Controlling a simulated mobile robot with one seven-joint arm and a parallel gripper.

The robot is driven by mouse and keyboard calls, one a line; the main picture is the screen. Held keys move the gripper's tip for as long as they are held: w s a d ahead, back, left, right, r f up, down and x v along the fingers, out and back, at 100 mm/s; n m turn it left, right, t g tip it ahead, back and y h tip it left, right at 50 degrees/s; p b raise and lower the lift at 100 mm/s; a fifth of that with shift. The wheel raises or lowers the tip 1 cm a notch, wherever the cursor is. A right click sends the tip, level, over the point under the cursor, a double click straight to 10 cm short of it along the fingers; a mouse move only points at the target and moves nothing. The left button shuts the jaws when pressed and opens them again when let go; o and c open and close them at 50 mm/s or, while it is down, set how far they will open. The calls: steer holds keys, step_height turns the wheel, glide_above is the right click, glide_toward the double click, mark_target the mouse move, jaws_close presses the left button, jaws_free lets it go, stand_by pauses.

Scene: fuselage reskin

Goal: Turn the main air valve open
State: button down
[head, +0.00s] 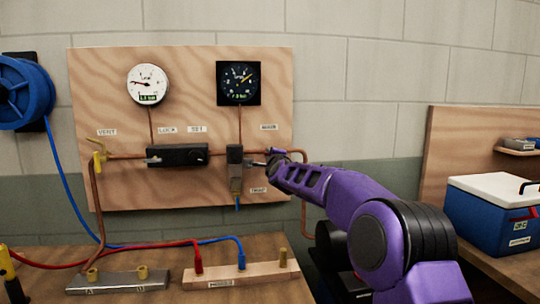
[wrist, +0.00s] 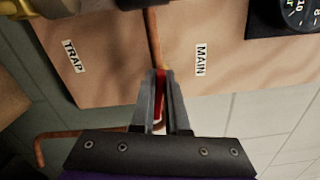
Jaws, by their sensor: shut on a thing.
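The main air valve's red handle (wrist: 160,88) shows as a narrow strip between the two fingers of my gripper (wrist: 161,75) in the wrist view. The fingers are closed on it. A copper pipe (wrist: 153,40) runs up from the fingertips. The MAIN label (wrist: 201,60) is right of the pipe and the TRAP label (wrist: 74,56) is left of it. In the head view my gripper (head: 268,158) is at the right part of the wooden panel (head: 100,80), below the MAIN label (head: 269,127). There my gripper hides most of the valve, and I cannot tell the handle's angle.
A white gauge (head: 148,84) and a black gauge (head: 238,83) sit on the panel. A black lock box (head: 178,155) and a trap (head: 236,170) are left of my gripper. Hoses cross the bench below. A blue cooler (head: 490,220) stands at right.

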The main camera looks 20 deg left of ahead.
steer(key=shift+f+n, duration=0.15)
steer(key=shift+n, duration=1.05)
steer(key=c, duration=0.9)
jaws_free()
steer(key=b+v, duration=0.1)
steer(key=v, duration=1.6)
steer(key=shift+s, duration=0.25)
